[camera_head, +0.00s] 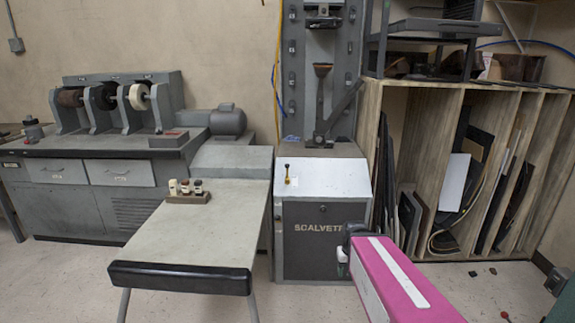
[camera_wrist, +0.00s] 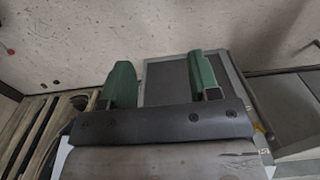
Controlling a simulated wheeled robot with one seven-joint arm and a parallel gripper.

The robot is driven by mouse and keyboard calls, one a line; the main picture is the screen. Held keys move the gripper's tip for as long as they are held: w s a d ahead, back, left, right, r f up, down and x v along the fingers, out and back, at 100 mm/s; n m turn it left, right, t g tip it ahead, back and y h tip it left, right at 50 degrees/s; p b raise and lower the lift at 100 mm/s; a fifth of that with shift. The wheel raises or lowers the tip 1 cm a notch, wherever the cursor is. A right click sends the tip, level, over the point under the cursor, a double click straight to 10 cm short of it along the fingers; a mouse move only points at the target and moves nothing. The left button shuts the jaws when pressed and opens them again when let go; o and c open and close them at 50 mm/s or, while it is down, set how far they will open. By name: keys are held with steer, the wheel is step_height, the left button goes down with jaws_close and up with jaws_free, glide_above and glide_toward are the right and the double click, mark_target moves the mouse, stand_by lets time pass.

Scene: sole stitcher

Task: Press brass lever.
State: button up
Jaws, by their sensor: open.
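The brass lever (camera_head: 287,175) is a small yellowish stick with a dark tip. It stands upright on the left part of the sloped white panel (camera_head: 325,178) of the grey sole stitcher (camera_head: 322,240) in the head view. My gripper (camera_wrist: 163,86) shows in the wrist view with its two green fingers well apart and nothing held between them. A grey panel lies behind the fingers. The fingers do not show clearly in the head view, so their distance from the lever cannot be told. I cannot make out the lever for certain in the wrist view.
A narrow table (camera_head: 195,235) with a dark front edge and small bottles (camera_head: 185,187) stands left of the stitcher. A grey bench with brush wheels (camera_head: 105,97) is behind it. A wooden rack (camera_head: 450,86) with upright sheets stands at right. Floor shows at front right.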

steer(key=shift+w, duration=0.25)
steer(key=c, duration=0.7)
steer(key=w+a+r+n, duration=0.1)
steer(key=w, duration=0.4)
steer(key=w+a+n, duration=0.1)
steer(key=w, duration=0.5)
steer(key=w+a+r+n, duration=0.1)
steer(key=w+n, duration=0.1)
steer(key=w, duration=0.3)
steer(key=shift+w+a+r+g, duration=0.25)
steer(key=shift+a+r+g, duration=0.1)
steer(key=shift+a+g, duration=0.05)
jaws_close()
steer(key=w+a+r+n+g, duration=0.1)
steer(key=w+a+r+n, duration=0.3)
steer(key=w+r, duration=0.6)
steer(key=w+a+r+n, duration=0.4)
steer(key=w+a+r, duration=0.4)
steer(key=w, duration=0.9)
steer(key=w+a+r+n+g, duration=0.1)
steer(key=w+a+r+n, duration=0.3)
steer(key=w+r, duration=0.8)
steer(key=shift+w+a+g+y, duration=0.35)
steer(key=shift+w+a, duration=0.45)
steer(key=shift+a, duration=0.35)
steer(key=shift+f, duration=0.1)
